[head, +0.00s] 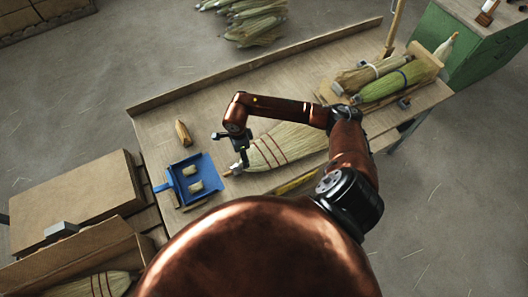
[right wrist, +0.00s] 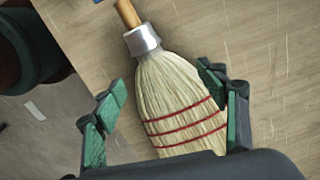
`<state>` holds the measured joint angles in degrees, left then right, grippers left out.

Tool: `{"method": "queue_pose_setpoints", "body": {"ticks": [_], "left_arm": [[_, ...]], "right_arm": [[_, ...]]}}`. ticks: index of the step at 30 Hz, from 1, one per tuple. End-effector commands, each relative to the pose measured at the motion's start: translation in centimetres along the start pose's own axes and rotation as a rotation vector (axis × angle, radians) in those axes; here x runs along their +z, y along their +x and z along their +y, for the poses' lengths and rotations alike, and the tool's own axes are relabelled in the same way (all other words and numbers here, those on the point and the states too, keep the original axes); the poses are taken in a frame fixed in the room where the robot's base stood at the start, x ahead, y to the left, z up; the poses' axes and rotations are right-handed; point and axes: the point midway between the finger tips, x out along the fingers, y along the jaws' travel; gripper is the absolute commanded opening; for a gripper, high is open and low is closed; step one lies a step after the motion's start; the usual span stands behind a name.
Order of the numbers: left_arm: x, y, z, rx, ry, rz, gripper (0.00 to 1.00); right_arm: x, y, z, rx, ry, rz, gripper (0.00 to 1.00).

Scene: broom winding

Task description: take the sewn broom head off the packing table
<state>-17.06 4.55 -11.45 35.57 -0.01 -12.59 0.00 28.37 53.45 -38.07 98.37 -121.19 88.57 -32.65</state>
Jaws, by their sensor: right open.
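The sewn broom head (head: 285,146) lies flat on the packing table (head: 165,125), pale straw with red stitching rows. Its collar end points left, near the blue dustpan. My right gripper (head: 242,160) hangs over the broom head near that end. In the right wrist view the broom head (right wrist: 175,100), its metal collar (right wrist: 142,41) and a wooden stub show ahead of the fingers. My right gripper (right wrist: 168,105) is open, one green-padded finger on either side of the straw, no grip visible. My forearm hides part of the table. My left gripper is not in view.
A blue dustpan (head: 176,185) with small pieces and a small brush (head: 184,133) lie left of the broom head. Straw bundles (head: 372,73) lie at the table's right end. Cartons (head: 75,200) stand at the left; one holds another stitched broom (head: 90,286). A raised rail edges the table's back.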

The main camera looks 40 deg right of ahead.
Motion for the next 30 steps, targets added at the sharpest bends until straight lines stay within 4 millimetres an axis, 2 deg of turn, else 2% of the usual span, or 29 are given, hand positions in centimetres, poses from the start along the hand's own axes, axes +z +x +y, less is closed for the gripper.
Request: {"method": "queue_pose_setpoints", "body": {"ticks": [17,25,30], "left_arm": [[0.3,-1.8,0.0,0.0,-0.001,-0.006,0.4],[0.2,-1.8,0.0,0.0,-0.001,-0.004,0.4],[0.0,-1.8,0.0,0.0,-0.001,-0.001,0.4]], "right_arm": [[0.7,6.8,0.7,0.004,-0.004,-0.003,0.66],[0.6,7.3,0.7,0.002,-0.003,-0.004,0.66],[0.6,7.2,0.7,0.003,-0.003,-0.004,0.55]]}}
